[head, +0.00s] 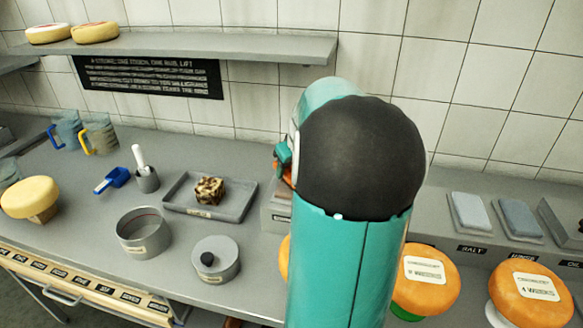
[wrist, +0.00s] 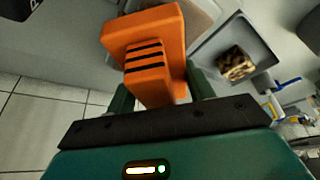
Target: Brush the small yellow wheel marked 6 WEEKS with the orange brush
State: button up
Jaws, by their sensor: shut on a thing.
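My gripper (wrist: 160,88) is shut on the orange brush (wrist: 146,45), which shows dark stripes in the wrist view. In the head view my arm hides most of the gripper; a bit of the orange brush (head: 287,176) shows at the arm's left. An orange-yellow wheel (head: 405,300) on a green base has a label ending in WEEKS; its number is too blurred to read. Another such wheel (head: 510,302), on a white base, seems marked 4 WEEKS. A third (head: 284,264) is mostly hidden behind my arm. I cannot tell which is marked 6 WEEKS.
A grey tray (head: 245,211) holds a brown mottled block (head: 209,190). Left of my arm stand a metal ring (head: 143,240), a lidded pot (head: 214,270), a blue scoop (head: 115,178) and a plain yellow wheel (head: 30,194). Grey blocks (head: 519,217) lie at the right.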

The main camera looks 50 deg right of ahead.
dwell(0.3)
jog(key=shift+r, duration=3.45)
